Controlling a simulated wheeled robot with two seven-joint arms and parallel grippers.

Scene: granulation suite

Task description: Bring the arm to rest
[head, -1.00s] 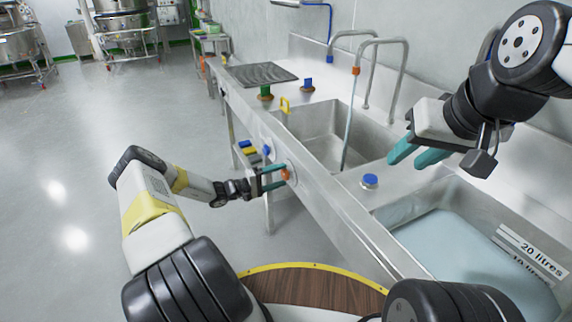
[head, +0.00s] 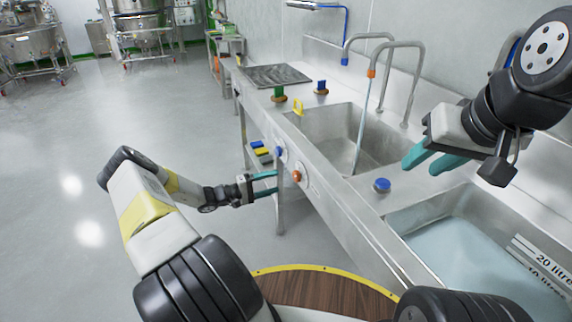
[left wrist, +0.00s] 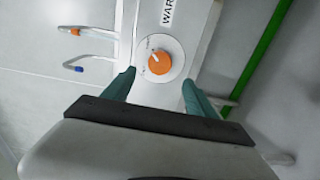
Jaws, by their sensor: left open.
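My left gripper (head: 265,184) is open and empty in the head view, at the front side of the steel sink bench. Its two teal fingers point toward an orange knob (head: 296,176) on the bench's front panel. In the left wrist view the orange knob (left wrist: 159,62) sits on a round white dial beyond the fingertips, apart from them. My right gripper (head: 428,162) hangs over the bench between the two basins, with its teal fingers spread and nothing seen between them.
A blue knob (head: 279,153) is beside the orange one. The bench holds an empty basin (head: 338,125) and a water-filled basin (head: 450,252). A blue-topped button (head: 382,185) stands between them. Taps (head: 375,45) rise behind. Open floor (head: 120,120) lies to the left.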

